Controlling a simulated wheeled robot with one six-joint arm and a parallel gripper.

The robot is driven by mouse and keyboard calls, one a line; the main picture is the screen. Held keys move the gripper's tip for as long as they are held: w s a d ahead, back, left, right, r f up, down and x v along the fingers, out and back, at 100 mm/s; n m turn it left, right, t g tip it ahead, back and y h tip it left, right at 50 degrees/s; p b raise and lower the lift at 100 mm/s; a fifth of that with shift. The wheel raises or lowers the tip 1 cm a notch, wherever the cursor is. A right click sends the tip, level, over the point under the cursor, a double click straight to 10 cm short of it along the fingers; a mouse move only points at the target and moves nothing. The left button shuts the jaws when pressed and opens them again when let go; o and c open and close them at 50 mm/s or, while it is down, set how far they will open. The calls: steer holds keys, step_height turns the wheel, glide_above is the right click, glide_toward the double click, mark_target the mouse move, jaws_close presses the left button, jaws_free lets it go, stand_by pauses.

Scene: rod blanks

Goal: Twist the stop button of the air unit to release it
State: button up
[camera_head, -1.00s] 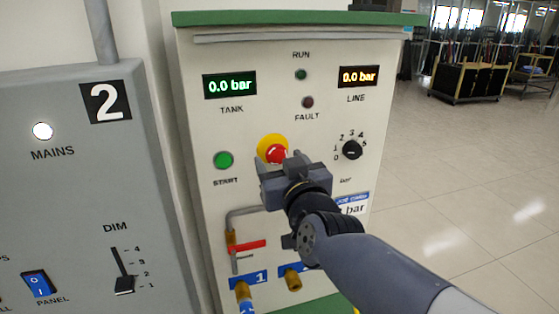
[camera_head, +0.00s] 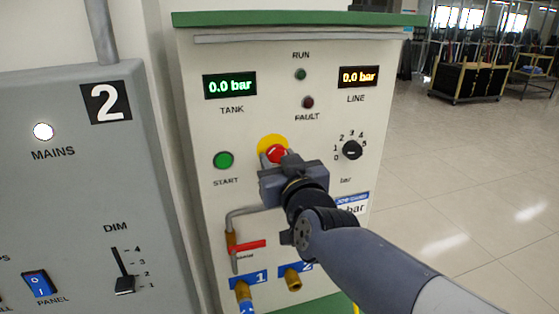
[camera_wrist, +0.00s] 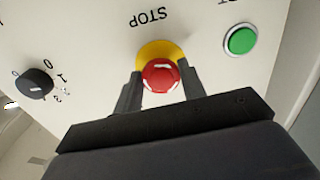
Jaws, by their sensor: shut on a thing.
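The stop button (camera_head: 277,153) is a red mushroom knob on a yellow collar, on the front of the pale air unit (camera_head: 210,130). In the wrist view the red knob (camera_wrist: 161,75) sits between the two dark fingers, below the upside-down word STOP. My gripper (camera_head: 284,159) is at the button from the front and below, shut on the red knob with one finger on each side. In the head view the gripper hides part of the knob. White marks show on the knob's face.
The green start button (camera_head: 223,160) is left of the stop button, the black pressure dial (camera_head: 351,150) right. Below are a red-handled valve (camera_head: 247,246) and brass outlets. A grey panel (camera_head: 75,190) stands close on the left. Open floor lies to the right.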

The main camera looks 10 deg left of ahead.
steer(key=shift+m+b, duration=0.4)
steer(key=o, duration=1)
steer(key=shift+c, duration=0.2)
steer(key=p+v, duration=0.1)
steer(key=v, duration=1)
steer(key=shift+p, duration=0.3)
steer(key=shift+w, duration=0.1)
steer(key=b+x, duration=0.1)
steer(key=x, duration=1)
steer(key=shift+n, duration=0.4)
